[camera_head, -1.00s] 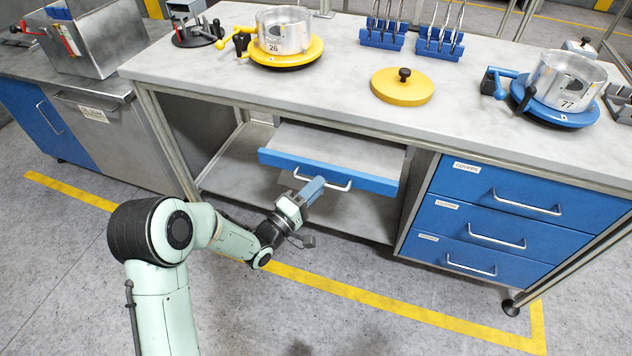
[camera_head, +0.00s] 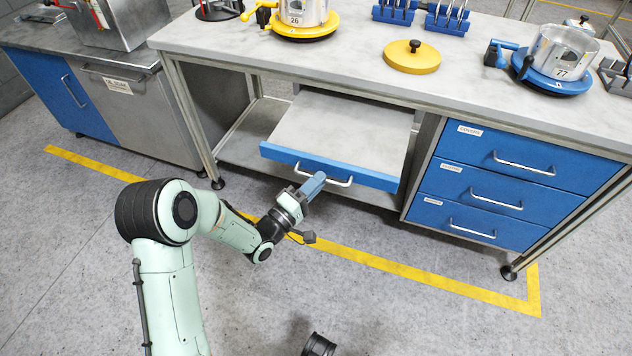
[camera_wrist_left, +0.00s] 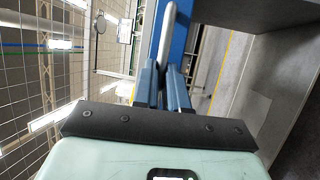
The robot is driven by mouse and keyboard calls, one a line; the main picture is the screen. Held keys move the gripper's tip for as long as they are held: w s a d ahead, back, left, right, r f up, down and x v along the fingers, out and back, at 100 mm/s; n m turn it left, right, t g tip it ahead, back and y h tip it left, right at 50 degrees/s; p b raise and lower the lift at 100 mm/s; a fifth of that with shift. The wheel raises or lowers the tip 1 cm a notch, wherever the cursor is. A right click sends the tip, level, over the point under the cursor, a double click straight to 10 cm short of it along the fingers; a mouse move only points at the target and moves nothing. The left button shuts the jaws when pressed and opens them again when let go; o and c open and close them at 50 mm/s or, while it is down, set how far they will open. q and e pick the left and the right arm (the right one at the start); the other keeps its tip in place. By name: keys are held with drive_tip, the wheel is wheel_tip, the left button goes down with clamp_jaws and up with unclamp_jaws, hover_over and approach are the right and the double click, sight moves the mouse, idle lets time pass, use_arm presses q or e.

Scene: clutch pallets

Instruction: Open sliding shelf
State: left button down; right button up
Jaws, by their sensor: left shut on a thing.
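The sliding shelf (camera_head: 345,135) under the workbench is a grey board with a blue front edge and a silver bar handle (camera_head: 340,184). It stands partly pulled out, and its front reaches beyond the bench top. The fingers hide part of the handle. My right gripper is not in view; only a dark piece shows at the bottom edge of the head view.
A blue three-drawer cabinet (camera_head: 512,190) stands right of the shelf, all drawers shut. A lower grey shelf lies below. The bench top (camera_head: 340,60) holds pots, a yellow lid (camera_head: 412,60) and blue tool racks. The floor in front is clear, with yellow tape (camera_head: 400,272).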

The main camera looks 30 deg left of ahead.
use_arm(q)
drive_tip(key=c, duration=1.2)
unclamp_jaws()
drive_tip(key=shift+o, duration=0.2)
drive_tip(key=p+v, duration=0.1)
drive_tip(key=v, duration=1.2)
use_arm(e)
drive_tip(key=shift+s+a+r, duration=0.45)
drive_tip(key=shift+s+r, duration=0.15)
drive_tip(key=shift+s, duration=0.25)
use_arm(q)
drive_tip(key=shift+s, duration=0.15)
